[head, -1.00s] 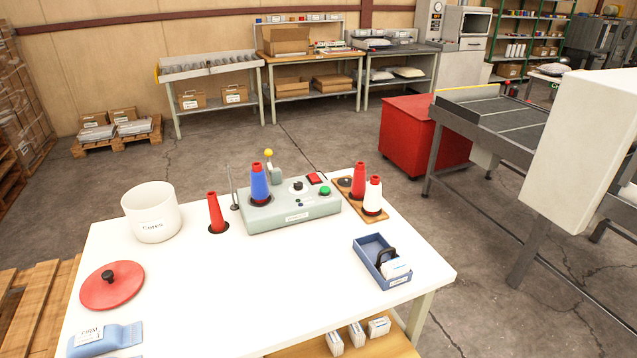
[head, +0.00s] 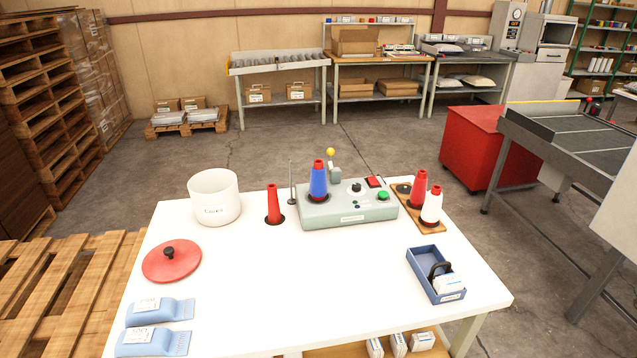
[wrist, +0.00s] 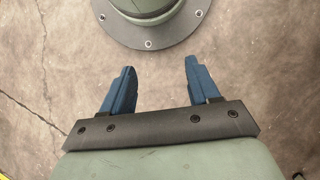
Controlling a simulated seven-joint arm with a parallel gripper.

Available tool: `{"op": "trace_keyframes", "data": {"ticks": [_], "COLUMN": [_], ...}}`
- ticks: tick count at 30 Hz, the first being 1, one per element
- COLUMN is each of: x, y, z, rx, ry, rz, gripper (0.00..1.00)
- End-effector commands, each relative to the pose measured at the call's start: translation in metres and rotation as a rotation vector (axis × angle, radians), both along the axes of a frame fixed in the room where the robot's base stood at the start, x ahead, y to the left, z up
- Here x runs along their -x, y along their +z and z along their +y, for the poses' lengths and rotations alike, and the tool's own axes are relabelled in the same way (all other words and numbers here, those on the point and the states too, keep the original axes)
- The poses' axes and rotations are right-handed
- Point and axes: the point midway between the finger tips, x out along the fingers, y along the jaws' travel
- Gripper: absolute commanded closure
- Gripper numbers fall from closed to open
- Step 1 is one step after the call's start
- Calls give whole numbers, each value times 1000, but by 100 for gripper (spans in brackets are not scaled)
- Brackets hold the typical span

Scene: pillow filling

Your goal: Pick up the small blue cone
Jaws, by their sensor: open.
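The small blue cone (head: 318,181) stands upright on the grey-green machine (head: 347,206) at the back of the white table. It has a red tip on top and a dark ring at its foot. My gripper (wrist: 161,84) shows only in the wrist view. Its two blue fingers are apart with nothing between them, above the bare concrete floor. My gripper is away from the cone, and the cone is not in the wrist view.
On the white table (head: 300,300), a red cone (head: 273,205) and white pot (head: 214,197) stand left of the machine. A thin upright rod (head: 292,182) is close to the blue cone. A wooden board (head: 428,222) with red and white cones and a blue tray (head: 422,255) are right. The table's front middle is clear.

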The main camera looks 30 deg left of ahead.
Motion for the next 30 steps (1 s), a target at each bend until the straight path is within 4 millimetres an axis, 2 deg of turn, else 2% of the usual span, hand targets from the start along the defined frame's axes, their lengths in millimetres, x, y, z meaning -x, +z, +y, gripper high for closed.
{"op": "trace_keyframes", "data": {"ticks": [1, 8, 14, 23, 30], "x": [-27, -123, -206, -327, -418], "y": [-1, 16, 42, 104, 172], "z": [0, -3, -7, -19, -32], "rx": [8, 35, 44, 34, 5], "ry": [-33, -196, -339, -557, -731], "rz": [-34, -166, -274, -427, -542], "gripper": [39, 39, 39, 39, 39]}}
